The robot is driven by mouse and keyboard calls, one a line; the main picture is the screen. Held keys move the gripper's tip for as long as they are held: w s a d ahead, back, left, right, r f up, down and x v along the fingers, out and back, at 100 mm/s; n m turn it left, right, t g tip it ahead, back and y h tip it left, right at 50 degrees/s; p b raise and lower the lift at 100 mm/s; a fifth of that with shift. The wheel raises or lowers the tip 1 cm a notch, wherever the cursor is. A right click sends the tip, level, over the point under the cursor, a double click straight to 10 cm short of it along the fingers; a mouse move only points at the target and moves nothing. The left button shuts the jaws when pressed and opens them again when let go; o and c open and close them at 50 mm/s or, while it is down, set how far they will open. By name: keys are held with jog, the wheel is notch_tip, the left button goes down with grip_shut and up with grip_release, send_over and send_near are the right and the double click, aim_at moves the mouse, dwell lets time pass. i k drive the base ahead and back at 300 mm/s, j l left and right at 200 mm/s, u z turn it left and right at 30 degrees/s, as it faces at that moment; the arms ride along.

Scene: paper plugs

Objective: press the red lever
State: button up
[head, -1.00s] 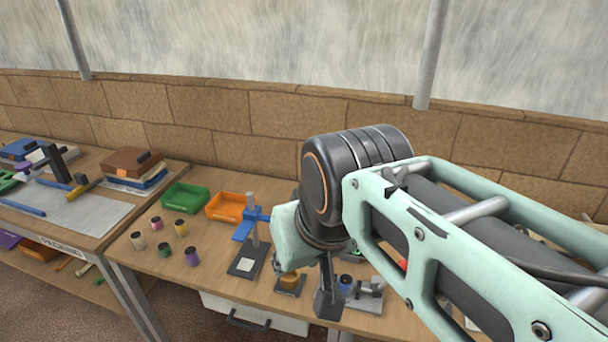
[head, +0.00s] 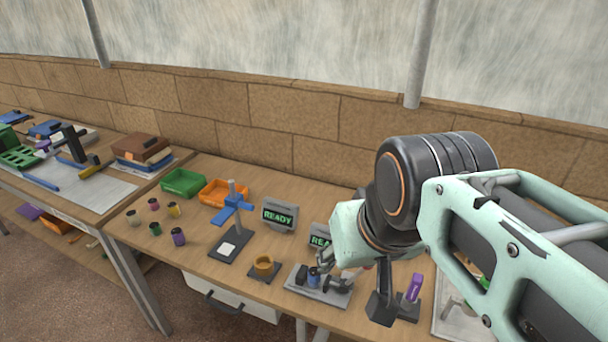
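I cannot make out a red lever; my arm covers part of the bench's right side. A small reddish bit (head: 368,267) shows just under my wrist, too small to identify. My gripper (head: 325,262) is partly in view at the lower left of my pale green wrist, above the bench and beside a small grey fixture (head: 318,291) holding a blue-capped part. Its fingers are too small and covered to tell whether they are open or shut. A stand with blue arms (head: 231,207) is upright left of it. A purple upright piece (head: 415,288) stands on a dark base at the right.
Two screens, one reading READY (head: 279,215), stand on the wooden bench (head: 215,268). Green (head: 183,183) and orange (head: 222,190) trays and several small jars are at the left. Bench wood between jars and stand is clear.

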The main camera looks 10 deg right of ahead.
aim_at(345, 284)
jog(key=k+l+z, duration=0.15)
jog(key=k+l, duration=0.3)
jog(key=l+z, duration=0.1)
jog(key=z, duration=0.65)
jog(key=i+l, duration=0.1)
jog(key=i+z, duration=0.05)
jog(key=i, duration=0.05)
